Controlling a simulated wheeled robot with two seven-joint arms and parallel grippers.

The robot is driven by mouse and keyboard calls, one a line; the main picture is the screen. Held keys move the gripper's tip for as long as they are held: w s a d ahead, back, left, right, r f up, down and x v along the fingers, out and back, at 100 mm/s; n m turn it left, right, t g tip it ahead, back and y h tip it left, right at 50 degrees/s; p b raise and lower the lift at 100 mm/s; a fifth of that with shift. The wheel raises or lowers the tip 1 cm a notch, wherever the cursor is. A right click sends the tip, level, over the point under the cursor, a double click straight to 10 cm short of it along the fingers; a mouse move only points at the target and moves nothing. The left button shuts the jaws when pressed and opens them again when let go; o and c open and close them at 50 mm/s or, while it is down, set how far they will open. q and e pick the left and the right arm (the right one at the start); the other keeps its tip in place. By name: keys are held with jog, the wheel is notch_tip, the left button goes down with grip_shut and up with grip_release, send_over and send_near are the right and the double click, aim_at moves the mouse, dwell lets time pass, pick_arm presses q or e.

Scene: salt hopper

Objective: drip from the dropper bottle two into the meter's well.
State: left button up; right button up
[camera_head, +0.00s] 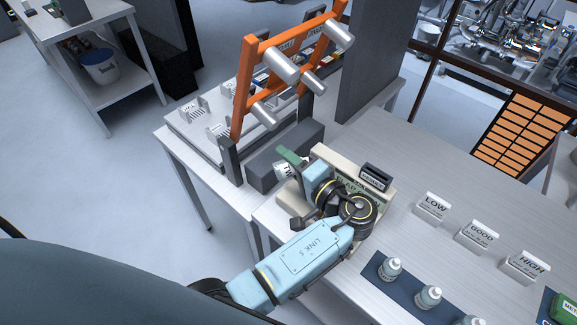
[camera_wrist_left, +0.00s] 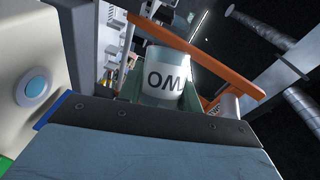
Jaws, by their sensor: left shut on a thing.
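My left gripper (camera_head: 292,163) is shut on a white dropper bottle (camera_head: 283,171), just off the left end of the beige meter (camera_head: 325,153). The bottle also shows in the left wrist view (camera_wrist_left: 165,79), between green fingers (camera_wrist_left: 133,86). Its label letters look upside down there and partly hidden, fitting "TWO". The meter has a small dark display (camera_head: 376,177). My left arm covers much of its front, and I cannot make out its well. A beige body with a round blue button (camera_wrist_left: 35,89) is close on the left in the wrist view. My right gripper is out of view.
An orange frame with metal cylinders (camera_head: 282,66) stands behind the bottle, above a dark grey block (camera_head: 262,172). LOW (camera_head: 433,206), GOOD (camera_head: 478,236) and HIGH (camera_head: 526,266) cards stand right. Several bottles (camera_head: 391,268) stand on a blue mat (camera_head: 372,272).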

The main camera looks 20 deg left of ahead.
pick_arm(q)
jog(key=n, duration=0.1)
jog(key=n+h+b, duration=0.1)
jog(key=n, duration=0.1)
jog(key=shift+r+h, duration=0.3)
jog(key=shift+r, duration=0.05)
jog(key=n, duration=0.1)
jog(key=n+h+b, duration=0.1)
jog(key=n, duration=0.1)
jog(key=shift+r, duration=0.35)
jog(key=n+t+h+b, duration=0.1)
jog(key=n+b, duration=0.1)
jog(key=r+n+t+h+b, duration=0.1)
jog(key=n+h+b, duration=0.1)
jog(key=shift+r+n, duration=0.15)
jog(key=shift+n, duration=0.25)
jog(key=shift+r+n+h, duration=0.25)
jog(key=shift+n+h, duration=0.15)
jog(key=shift+r, duration=0.2)
jog(key=shift+a+t, duration=0.1)
jog(key=shift+t, duration=0.2)
jog(key=shift+s+a+f+m+t+h+b, duration=0.4)
jog(key=shift+f+m+t+h, duration=0.2)
jog(key=shift+m+h, duration=0.85)
jog(key=shift+s+a+f+m+t+h+b, duration=0.4)
jog(key=shift+f+m+h, duration=0.25)
jog(key=shift+m+h, duration=0.75)
jog(key=shift+s+a+f+m+t+h+b, duration=0.4)
jog(key=shift+f+m+t+h, duration=0.25)
jog(key=shift+m+h, duration=0.75)
